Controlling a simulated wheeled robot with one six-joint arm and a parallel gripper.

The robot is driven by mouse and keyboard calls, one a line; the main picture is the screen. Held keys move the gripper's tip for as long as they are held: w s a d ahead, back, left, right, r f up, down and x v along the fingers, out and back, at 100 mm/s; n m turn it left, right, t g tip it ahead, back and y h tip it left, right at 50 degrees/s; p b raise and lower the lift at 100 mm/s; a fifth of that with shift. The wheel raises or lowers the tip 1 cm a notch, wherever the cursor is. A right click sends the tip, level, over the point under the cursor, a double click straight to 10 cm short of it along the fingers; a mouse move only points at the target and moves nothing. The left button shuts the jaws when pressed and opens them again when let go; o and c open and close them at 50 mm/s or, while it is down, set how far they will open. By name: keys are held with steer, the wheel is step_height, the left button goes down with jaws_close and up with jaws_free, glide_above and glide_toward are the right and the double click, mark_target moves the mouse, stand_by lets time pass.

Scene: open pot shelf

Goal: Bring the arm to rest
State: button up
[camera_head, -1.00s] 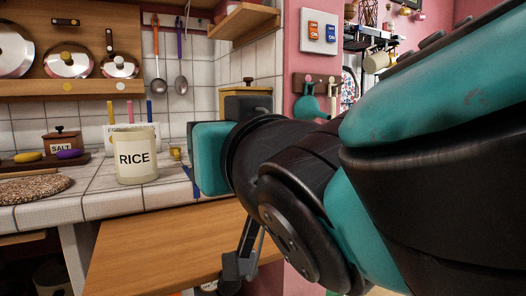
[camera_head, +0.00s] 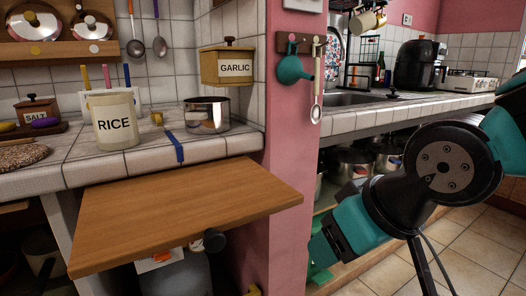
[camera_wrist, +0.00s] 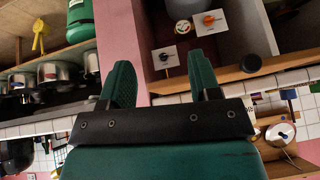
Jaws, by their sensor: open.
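My arm is folded low at the right in the head view, with my gripper (camera_head: 322,262) at its left end, below the counters and in front of the pink wall post. In the wrist view, my gripper (camera_wrist: 162,78) shows two green fingers well apart with nothing held between them. The view past the fingers is tilted. The fingertips are small and partly hidden by my wrist in the head view.
A wooden pull-out board (camera_head: 185,205) juts out left of my gripper. A rice canister (camera_head: 115,122), a steel pot (camera_head: 207,116) and a garlic box (camera_head: 227,66) are behind it. Pots (camera_head: 352,163) sit on the open shelf under the right counter. Tiled floor (camera_head: 470,245) is clear.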

steer(key=s+d+f+n+g, duration=0.1)
steer(key=s+d+f+g, duration=0.3)
steer(key=s, duration=0.5)
step_height(320, 180, up, 31)
steer(key=g+p, duration=0.1)
steer(key=p, duration=2.8)
steer(key=shift+d, duration=0.45)
